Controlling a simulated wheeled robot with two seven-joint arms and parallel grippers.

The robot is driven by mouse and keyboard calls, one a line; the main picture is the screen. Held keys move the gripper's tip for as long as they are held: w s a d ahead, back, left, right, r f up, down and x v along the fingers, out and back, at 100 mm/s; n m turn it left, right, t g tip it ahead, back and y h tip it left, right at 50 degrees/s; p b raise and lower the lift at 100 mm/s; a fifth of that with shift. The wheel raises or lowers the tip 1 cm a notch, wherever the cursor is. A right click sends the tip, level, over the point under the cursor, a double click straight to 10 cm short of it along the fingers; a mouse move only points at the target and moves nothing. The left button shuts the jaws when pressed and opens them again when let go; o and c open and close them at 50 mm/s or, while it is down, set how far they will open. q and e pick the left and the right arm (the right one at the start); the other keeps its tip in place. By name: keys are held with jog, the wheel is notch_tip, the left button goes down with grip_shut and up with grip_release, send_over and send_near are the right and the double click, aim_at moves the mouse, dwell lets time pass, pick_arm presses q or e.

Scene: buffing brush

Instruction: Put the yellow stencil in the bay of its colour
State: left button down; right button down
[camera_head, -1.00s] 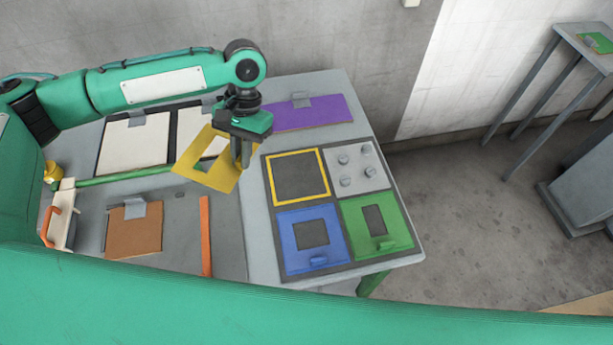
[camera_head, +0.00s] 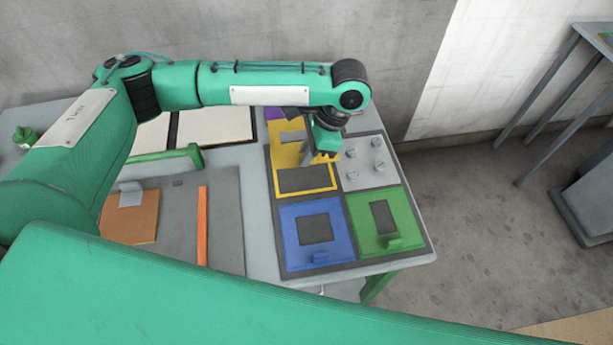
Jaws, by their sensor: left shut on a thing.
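The yellow stencil (camera_head: 286,154) is a flat plate with a cut-out. My left gripper (camera_head: 311,156) is shut on it, at its right part. The stencil is over the far part of the yellow-outlined bay (camera_head: 305,193), which is at the far left of the bay board. The bay's near part shows bare and dark. I cannot tell how high the stencil is above the board, and my arm and gripper hide part of it. My right gripper is not in view.
The blue stencil (camera_head: 290,245) lies in the near left bay, the green stencil (camera_head: 365,238) in the near right. The grey far right square (camera_head: 377,175) has several knobs. A purple sheet (camera_head: 273,113) lies behind. An orange strip (camera_head: 202,225) and brown sheet (camera_head: 145,222) are left.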

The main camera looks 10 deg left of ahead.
aim_at(321, 161)
pick_arm(q)
notch_tip(321, 161, down, 7)
jog(key=shift+r+p, duration=0.1)
jog(key=shift+p, duration=0.25)
jog(key=shift+f+p, duration=0.3)
jog(key=shift+f, duration=1.8)
jog(key=shift+f, duration=0.1)
jog(key=c, duration=1.5)
grip_release()
jog(key=b+v, duration=0.2)
jog(key=v, duration=1)
jog(key=shift+b, duration=0.4)
